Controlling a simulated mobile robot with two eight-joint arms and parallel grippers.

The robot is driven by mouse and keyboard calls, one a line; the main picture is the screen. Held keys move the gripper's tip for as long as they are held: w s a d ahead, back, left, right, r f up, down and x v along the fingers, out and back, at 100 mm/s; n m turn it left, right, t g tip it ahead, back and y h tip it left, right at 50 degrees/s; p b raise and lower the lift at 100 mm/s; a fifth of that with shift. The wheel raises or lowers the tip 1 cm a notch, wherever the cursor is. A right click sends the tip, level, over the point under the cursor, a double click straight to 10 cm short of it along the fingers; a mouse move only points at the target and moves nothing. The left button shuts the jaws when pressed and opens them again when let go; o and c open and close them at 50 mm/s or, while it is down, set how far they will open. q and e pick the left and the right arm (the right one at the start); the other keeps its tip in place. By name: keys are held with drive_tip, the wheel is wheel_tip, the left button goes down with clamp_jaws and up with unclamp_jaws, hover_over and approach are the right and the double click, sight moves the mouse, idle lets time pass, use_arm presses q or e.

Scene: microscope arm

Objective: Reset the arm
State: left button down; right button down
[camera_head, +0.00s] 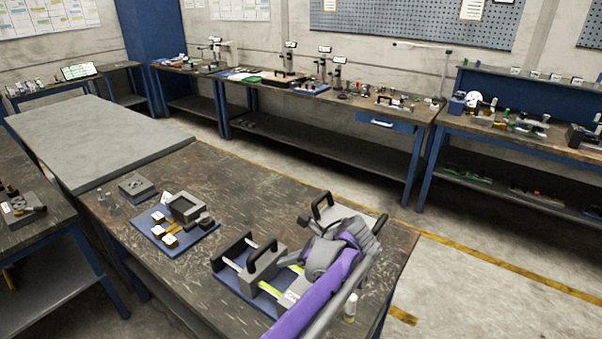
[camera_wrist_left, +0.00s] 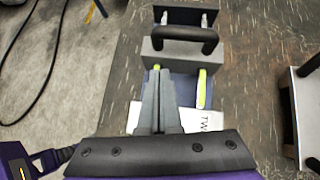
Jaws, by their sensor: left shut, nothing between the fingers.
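A slide fixture (camera_head: 240,278) on a blue base lies on the near bench. Its grey block (camera_head: 262,273) carries a black handle (camera_head: 262,252) and sits on two rails, with a dark end plate (camera_head: 231,250) beyond. Yellow-green bands (camera_wrist_left: 202,88) mark the rails on the near side of the block. A white printed label (camera_wrist_left: 200,121) lies on the base. My left gripper (camera_wrist_left: 159,76) is shut and empty, over the left rail just short of the block in the left wrist view. In the head view its arm hides the fixture's right end. My right gripper is not in view.
Another handled unit (camera_head: 322,207) stands behind my left arm. A blue plate (camera_head: 174,238) with grey and yellowish parts and a small grey block (camera_head: 137,187) lie farther left. A small bottle (camera_head: 350,306) stands near the bench's right edge. Bare benchtop (camera_head: 240,185) lies behind.

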use_arm(q)
drive_tip(key=s+a+n+h, duration=0.3)
drive_tip(key=s+a+n, duration=0.2)
drive_tip(key=s+a, duration=0.2)
drive_tip(key=s+a+f+n+t+h, duration=0.1)
drive_tip(key=s+a+f+n+h, duration=0.1)
drive_tip(key=s+n, duration=0.6)
drive_tip(key=s+a+f+n+t+h, duration=0.1)
drive_tip(key=s+a+f+n+h, duration=0.1)
drive_tip(key=s+f+n, duration=0.3)
drive_tip(key=s+n+h, duration=0.1)
drive_tip(key=s+n, duration=0.3)
drive_tip(key=s, duration=0.4)
drive_tip(key=shift+a+h, duration=0.2)
drive_tip(key=shift+h, duration=0.2)
drive_tip(key=shift+s, duration=0.1)
